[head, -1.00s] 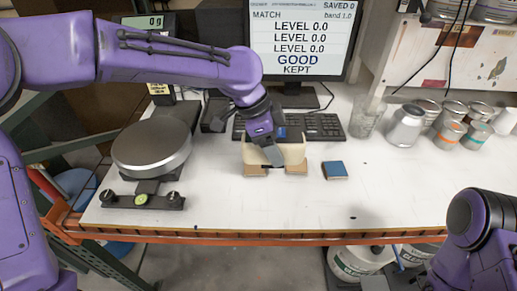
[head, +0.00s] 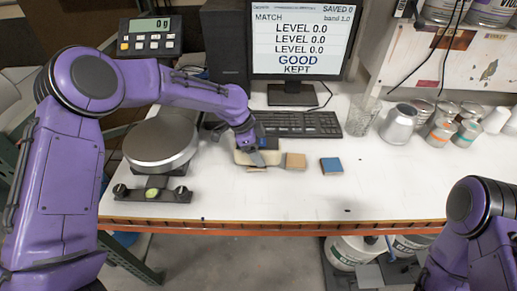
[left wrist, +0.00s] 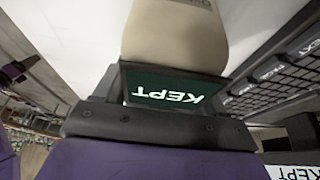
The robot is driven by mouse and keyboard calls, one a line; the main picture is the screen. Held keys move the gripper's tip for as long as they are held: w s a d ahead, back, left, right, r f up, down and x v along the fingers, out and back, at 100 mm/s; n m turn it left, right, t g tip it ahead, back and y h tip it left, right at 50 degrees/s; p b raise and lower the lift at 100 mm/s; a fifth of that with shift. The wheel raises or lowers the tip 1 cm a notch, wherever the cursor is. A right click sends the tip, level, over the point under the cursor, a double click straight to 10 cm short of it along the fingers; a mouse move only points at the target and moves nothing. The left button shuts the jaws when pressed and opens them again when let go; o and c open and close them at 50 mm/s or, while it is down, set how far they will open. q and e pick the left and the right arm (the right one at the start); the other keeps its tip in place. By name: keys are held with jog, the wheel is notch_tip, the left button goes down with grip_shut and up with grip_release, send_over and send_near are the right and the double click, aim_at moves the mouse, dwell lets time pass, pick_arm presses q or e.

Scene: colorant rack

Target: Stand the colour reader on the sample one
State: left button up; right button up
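The colour reader (head: 243,157) is a cream, rounded body with a dark screen reading KEPT, which shows in the left wrist view (left wrist: 165,88). My left gripper (head: 258,157) is shut on it above the white bench. A tan sample (head: 257,169) lies under or just in front of the reader, mostly hidden; I cannot tell whether they touch. A second tan sample (head: 295,161) lies clear to the right of the reader. A blue sample (head: 331,166) lies further right. My right gripper (head: 385,272) is low at the bottom right, beyond the bench's front edge; its opening is unclear.
A round scale pan (head: 160,143) stands left of the reader. A keyboard (head: 300,123) and a monitor (head: 300,40) reading GOOD, KEPT are behind. A glass beaker (head: 362,115) and several cans (head: 441,132) stand at the back right. The front right bench is clear.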

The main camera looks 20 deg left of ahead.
pick_arm(q)
jog(key=o, duration=0.4)
jog(key=shift+s+r, duration=0.2)
jog(key=shift+s, duration=0.05)
jog(key=shift+r, duration=0.1)
jog(key=b+v, duration=0.2)
jog(key=v, duration=0.9)
jog(key=shift+a+r, duration=0.15)
jog(key=shift+r, duration=0.15)
